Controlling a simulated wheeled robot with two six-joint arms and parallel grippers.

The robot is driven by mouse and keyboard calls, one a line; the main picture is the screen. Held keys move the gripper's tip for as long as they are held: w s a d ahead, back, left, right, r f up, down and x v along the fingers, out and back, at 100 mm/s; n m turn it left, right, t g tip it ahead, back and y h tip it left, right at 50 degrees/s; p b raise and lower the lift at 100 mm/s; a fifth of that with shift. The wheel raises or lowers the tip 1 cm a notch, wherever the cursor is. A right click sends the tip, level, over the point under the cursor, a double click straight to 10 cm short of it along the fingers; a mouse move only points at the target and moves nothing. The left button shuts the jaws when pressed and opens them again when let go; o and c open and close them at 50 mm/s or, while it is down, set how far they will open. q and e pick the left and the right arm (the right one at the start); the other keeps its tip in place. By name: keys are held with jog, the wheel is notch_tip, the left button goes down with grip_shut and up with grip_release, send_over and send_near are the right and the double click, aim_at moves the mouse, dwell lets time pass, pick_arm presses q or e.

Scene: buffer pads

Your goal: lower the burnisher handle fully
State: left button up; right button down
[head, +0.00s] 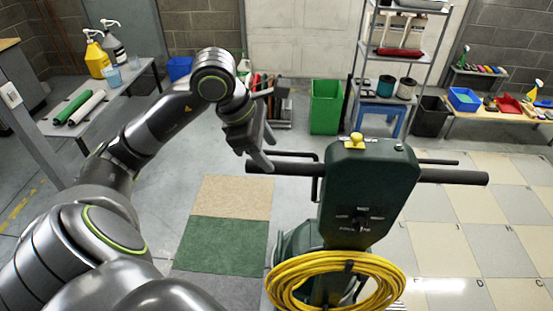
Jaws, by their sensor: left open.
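The burnisher (366,190) is a dark green upright machine, right of centre. Its handle is a black bar, with a left grip (290,169) and a right grip (453,177) sticking out from the head. A yellow knob (356,141) sits on top of the head. A coiled yellow cord (290,268) hangs on the front. My left gripper (266,150) is open at the outer end of the left grip, with its fingers close to the bar; I cannot tell whether they touch it. My right gripper is out of view.
Tan, green and grey pads (222,245) lie on the floor left of the burnisher. A green bin (326,106), a metal shelf rack (412,60) and a low bench (500,104) stand behind. A side table (100,98) with bottles is at left. Checkered tiles at right are clear.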

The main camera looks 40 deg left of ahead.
aim_at(276, 163)
pick_arm(q)
jog(key=shift+p+x, duration=0.35)
jog(key=shift+x, duration=2.3)
jog(key=shift+c, duration=0.2)
jog(key=shift+a, duration=0.1)
grip_shut()
